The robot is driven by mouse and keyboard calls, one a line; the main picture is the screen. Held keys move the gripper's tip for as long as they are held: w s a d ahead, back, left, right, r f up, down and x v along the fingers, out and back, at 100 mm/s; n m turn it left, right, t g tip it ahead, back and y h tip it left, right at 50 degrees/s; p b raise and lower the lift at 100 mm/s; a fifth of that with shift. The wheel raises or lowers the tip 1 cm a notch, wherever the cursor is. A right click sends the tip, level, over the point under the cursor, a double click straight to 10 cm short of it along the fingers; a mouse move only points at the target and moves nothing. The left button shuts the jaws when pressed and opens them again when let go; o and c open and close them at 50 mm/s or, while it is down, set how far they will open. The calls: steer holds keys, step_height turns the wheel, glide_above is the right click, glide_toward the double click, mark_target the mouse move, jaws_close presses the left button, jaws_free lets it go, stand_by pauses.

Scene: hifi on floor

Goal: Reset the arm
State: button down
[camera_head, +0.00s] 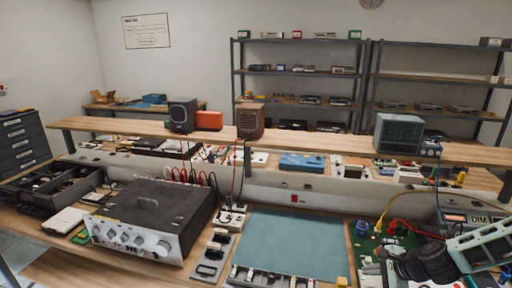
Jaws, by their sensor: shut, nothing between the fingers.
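I cannot make out my gripper in the head view. At the lower right edge are a pale slotted frame (482,246) and a black ribbed part (430,262). They are cut off by the picture edge, and I cannot tell what they belong to. No fingertips can be made out there.
A silver-fronted amplifier (130,239) stands on the bench, with a blue-grey mat (292,245) to its right. A raised wooden shelf (320,143) holds speakers and an oscilloscope (398,133). The mat's surface is mostly clear.

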steer(key=s+a+r+n+g+b, duration=0.25)
steer(key=s+a+r+n, duration=0.2)
steer(key=a+n, duration=0.3)
steer(key=s+a+r+n+g+b, duration=0.25)
steer(key=s+a+n+g, duration=0.2)
steer(key=a+n, duration=0.35)
steer(key=s+a+r+n+h+b, duration=0.1)
steer(key=s+a+r+n, duration=0.1)
steer(key=s, duration=0.4)
steer(key=s+a+r+n+h+b, duration=0.2)
steer(key=s+a+r+n, duration=0.1)
steer(key=s+r+n, duration=0.2)
steer(key=s+a+r+n+h+b, duration=0.1)
steer(key=s+a+r+n+b, duration=0.1)
steer(key=s, duration=0.7)
steer(key=shift+a+r+n, duration=0.15)
steer(key=shift+r+n, duration=0.55)
steer(key=shift+n, duration=0.35)
